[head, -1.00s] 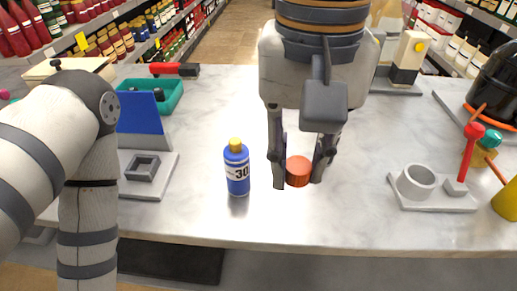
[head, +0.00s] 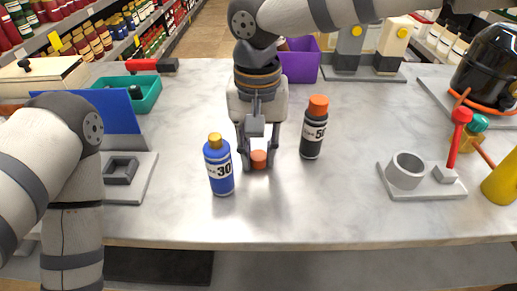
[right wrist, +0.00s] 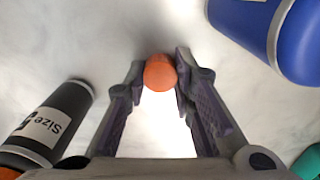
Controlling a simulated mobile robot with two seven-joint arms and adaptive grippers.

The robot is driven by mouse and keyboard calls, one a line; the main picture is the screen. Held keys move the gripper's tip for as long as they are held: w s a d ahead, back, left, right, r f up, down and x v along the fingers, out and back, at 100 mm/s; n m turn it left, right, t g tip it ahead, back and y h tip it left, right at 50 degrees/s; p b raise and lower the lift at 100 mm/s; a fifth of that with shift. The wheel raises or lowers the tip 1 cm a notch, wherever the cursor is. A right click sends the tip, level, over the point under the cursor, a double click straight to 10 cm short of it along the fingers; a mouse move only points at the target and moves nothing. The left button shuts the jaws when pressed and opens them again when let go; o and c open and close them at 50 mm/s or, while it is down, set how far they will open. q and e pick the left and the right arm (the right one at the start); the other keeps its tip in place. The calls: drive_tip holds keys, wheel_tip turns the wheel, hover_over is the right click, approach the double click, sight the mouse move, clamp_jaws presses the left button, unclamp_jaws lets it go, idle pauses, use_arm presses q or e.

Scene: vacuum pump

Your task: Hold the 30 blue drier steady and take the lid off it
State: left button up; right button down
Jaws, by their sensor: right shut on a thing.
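The blue drier (head: 219,172), marked 30, stands upright on the table with its yellow lid on top. My right gripper (head: 259,161) points down just to the right of it and is shut on a small orange round piece (head: 259,158). In the right wrist view the orange piece (right wrist: 159,73) sits between the fingertips, and the blue drier (right wrist: 275,35) is apart at the upper right. Of my left arm only links show at the left; its gripper is out of view.
A black bottle (head: 314,134) with an orange lid, marked 50, stands right of my right gripper. A grey stand with a ring (head: 406,171) is at the right, a square-socket fixture (head: 121,170) at the left. A teal tray (head: 143,96) and purple bin (head: 300,62) stand behind. The front middle is clear.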

drive_tip(key=shift+f, duration=0.15)
drive_tip(key=c, duration=1.4)
unclamp_jaws()
drive_tip(key=shift+o, duration=0.2)
